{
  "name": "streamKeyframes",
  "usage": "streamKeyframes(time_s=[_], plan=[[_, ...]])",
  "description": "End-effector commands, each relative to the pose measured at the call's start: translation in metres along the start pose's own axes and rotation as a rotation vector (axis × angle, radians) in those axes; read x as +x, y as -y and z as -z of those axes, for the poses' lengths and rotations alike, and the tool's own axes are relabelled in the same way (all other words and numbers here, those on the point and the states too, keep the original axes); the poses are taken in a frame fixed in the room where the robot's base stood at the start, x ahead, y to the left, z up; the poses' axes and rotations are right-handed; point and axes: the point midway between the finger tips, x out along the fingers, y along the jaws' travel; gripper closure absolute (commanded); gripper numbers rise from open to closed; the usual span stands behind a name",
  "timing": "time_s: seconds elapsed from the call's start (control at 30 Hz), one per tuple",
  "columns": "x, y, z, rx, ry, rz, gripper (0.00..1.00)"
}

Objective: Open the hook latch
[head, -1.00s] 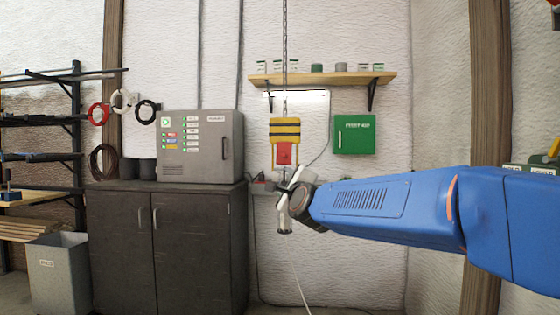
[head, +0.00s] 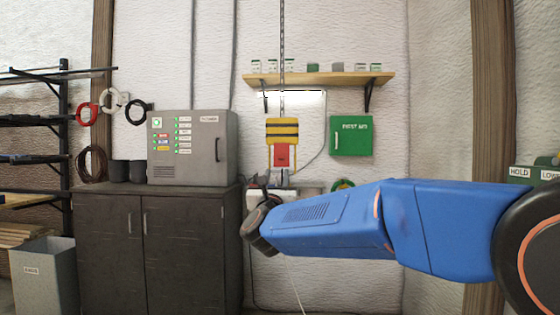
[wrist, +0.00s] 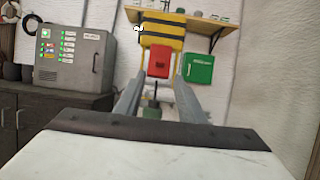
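A yellow-and-black striped hoist block (head: 282,131) hangs on a chain, with a red part (head: 282,158) below the stripes. Both also show in the wrist view, the striped block (wrist: 162,32) above the red part (wrist: 161,64). A small dark upright piece (wrist: 153,92) is below the red part; I cannot tell whether it is the hook or its latch. My gripper (wrist: 158,98) has its two grey fingers apart, with nothing visibly held. The hoist shows beyond and above the fingertips. In the head view my arm and wrist hide most of the gripper, below the red part.
A grey control cabinet (head: 192,148) stands on a dark cupboard (head: 165,250) to the left. A wooden shelf (head: 320,79) with small jars and a green first aid box (head: 351,136) are on the wall behind. A grey bin (head: 44,285) is at far left.

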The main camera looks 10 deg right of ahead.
Motion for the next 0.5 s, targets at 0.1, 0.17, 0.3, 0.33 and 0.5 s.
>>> streamKeyframes(time_s=[0.1,0.17,0.3,0.33,0.5], plan=[[0.023,0.001,0.0,-0.002,0.001,0.001,0.64],[0.033,0.001,0.001,-0.002,0.0,0.001,0.64],[0.058,0.0,0.001,-0.001,0.0,0.001,0.64],[0.063,0.0,0.001,-0.001,-0.001,0.001,0.64],[0.092,0.0,0.001,-0.002,0.0,0.0,0.64]])
